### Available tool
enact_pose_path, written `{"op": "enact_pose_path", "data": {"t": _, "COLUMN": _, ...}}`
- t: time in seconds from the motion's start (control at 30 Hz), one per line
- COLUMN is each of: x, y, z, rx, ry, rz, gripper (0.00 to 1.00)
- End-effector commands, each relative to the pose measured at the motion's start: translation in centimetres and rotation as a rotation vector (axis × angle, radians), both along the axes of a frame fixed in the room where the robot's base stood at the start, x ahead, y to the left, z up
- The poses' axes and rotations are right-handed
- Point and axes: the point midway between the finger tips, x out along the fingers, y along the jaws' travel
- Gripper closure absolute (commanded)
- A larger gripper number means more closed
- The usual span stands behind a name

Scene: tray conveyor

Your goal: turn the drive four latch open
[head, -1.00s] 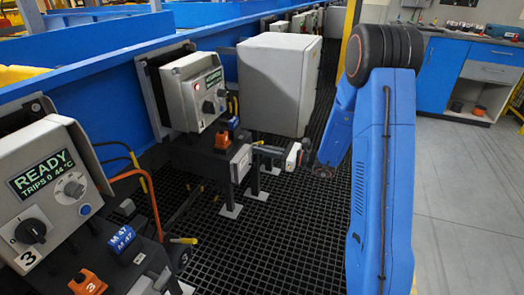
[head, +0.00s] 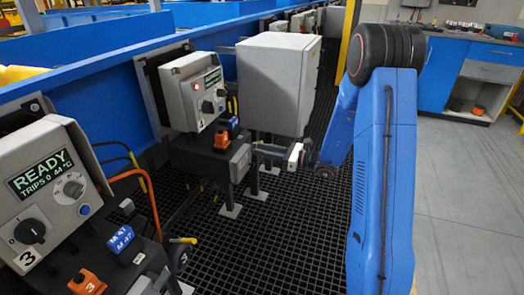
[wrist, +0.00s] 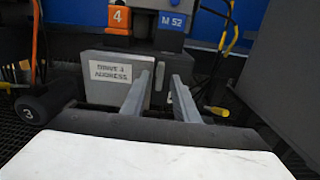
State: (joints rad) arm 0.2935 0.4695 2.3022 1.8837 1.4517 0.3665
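The drive four station shows in the head view as a grey control box (head: 197,92) above a dark base with an orange plug (head: 221,139). In the wrist view it shows an orange plug marked 4 (wrist: 118,17), a blue plug marked M 52 (wrist: 171,20) and a grey housing labelled DRIVE 4 ADDRESS (wrist: 100,62). A small pale upright piece (wrist: 159,75), possibly the latch, is on the housing face between the fingertips. My gripper (wrist: 162,80) is open with its fingers pointing at the housing; contact is unclear. In the head view, my gripper (head: 262,149) is beside the housing (head: 240,163).
A nearer drive station with a READY display (head: 42,172) and a knob marked 3 stands at the left. A large grey cabinet (head: 275,80) is behind my gripper. Loose cables (wrist: 228,35) flank the housing. Open floor (head: 460,200) lies at the right.

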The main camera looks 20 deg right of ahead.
Motion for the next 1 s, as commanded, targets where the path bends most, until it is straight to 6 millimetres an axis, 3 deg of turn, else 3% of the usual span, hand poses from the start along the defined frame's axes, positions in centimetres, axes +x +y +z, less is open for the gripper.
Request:
{"op": "enact_pose_path", "data": {"t": 0.7, "x": -6.8, "y": -9.6, "z": 0.0, "rx": 0.0, "ry": 0.001, "rz": -0.006, "gripper": 0.73}}
{"op": "enact_pose_path", "data": {"t": 1.0, "x": -9.1, "y": -12.6, "z": -0.1, "rx": 0.0, "ry": 0.001, "rz": -0.003, "gripper": 0.73}}
